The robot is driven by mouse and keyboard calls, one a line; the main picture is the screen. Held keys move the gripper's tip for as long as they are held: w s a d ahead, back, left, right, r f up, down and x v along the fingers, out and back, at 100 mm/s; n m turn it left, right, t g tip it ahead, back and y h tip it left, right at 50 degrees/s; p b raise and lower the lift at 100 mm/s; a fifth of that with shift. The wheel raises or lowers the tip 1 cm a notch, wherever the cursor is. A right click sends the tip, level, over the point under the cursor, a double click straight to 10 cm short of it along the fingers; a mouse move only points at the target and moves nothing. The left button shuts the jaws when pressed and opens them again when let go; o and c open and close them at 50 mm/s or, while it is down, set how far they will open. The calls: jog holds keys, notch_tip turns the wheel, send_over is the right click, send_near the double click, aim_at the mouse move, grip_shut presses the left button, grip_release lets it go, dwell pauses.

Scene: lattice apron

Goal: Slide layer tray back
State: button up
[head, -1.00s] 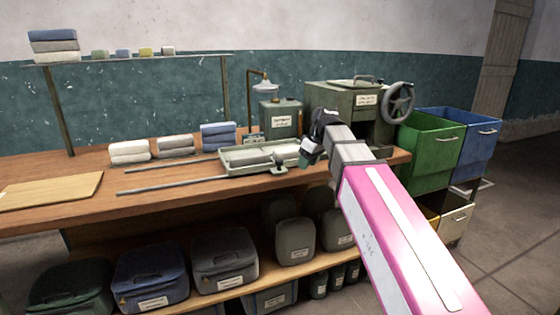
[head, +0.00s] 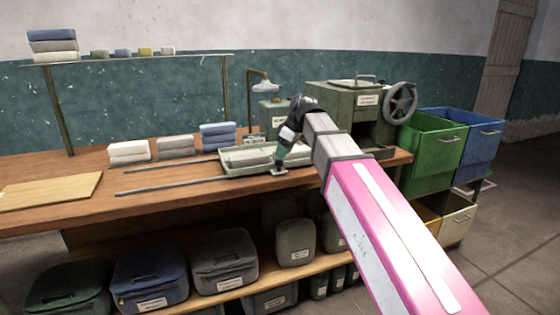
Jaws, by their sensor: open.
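The layer tray (head: 232,171) is a shallow pale green tray on the wooden bench. It sits at the right end of two thin metal rails (head: 165,188) that run left along the bench top. Light folded cloth (head: 250,159) lies in it. A small bracket (head: 279,171) sticks out at its front right edge. My gripper (head: 282,158) reaches down at the tray's right front, close to the bracket, and its jaws are open. Its dark wrist hides part of the tray's right end. I cannot tell whether the fingers touch the bracket.
A green press with a handwheel (head: 400,103) stands behind right of my arm. Stacks of folded cloth (head: 129,152) stand behind the rails. A wooden board (head: 50,191) lies at the left. Green (head: 430,150) and blue bins stand right of the bench. The bench between board and tray is mostly clear.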

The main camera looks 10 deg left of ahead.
aim_at(279, 161)
jog(key=shift+x, duration=2.25)
jog(key=shift+c, duration=0.3)
grip_shut()
